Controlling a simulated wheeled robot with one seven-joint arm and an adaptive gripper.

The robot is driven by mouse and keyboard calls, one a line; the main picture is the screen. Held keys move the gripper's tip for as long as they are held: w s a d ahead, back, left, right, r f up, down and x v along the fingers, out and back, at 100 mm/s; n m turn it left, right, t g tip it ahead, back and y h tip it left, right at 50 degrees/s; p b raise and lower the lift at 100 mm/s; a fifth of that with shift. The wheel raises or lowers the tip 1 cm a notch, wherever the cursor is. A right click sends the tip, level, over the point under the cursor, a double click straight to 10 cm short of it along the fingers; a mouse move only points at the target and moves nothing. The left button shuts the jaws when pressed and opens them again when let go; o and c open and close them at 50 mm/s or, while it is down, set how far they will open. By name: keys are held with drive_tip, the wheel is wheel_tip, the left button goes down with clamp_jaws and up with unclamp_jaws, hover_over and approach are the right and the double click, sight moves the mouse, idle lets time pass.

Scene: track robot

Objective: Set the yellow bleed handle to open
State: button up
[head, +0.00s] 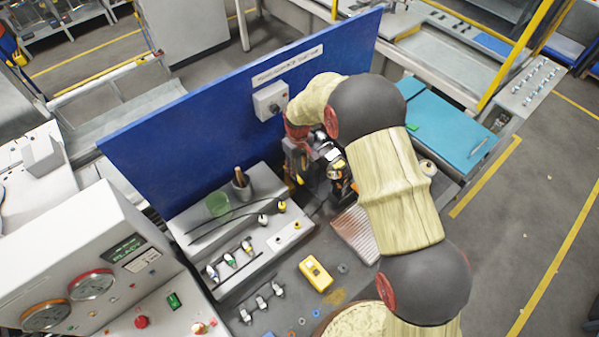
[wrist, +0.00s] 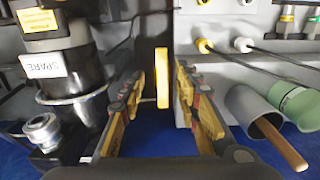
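The yellow handle (head: 292,185) is only a small patch beside my gripper in the head view, mostly hidden. In the wrist view, the yellow handle (wrist: 162,78) is a narrow upright bar between the two fingers of my gripper (wrist: 160,88). A gap shows on both sides of the bar, so the fingers look open and apart from it. In the head view my gripper (head: 308,165) is low in front of the blue panel, partly hidden by my arm. The handle's mount and any open or shut marking cannot be made out.
A dark cylindrical unit labelled SPARE (wrist: 45,65) stands close left of the fingers in the wrist view. A grey cup (wrist: 248,105) and a green cylinder (wrist: 298,105) are at right. A grey fittings rack (head: 235,235) and a yellow meter (head: 315,273) are on the bench.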

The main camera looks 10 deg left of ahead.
drive_tip(key=shift+s+f+p, duration=0.15)
drive_tip(key=shift+f+p, duration=0.2)
drive_tip(key=shift+f, duration=1.55)
drive_tip(key=shift+a, duration=0.1)
drive_tip(key=shift+c, duration=0.3)
drive_tip(key=c, duration=0.8)
clamp_jaws()
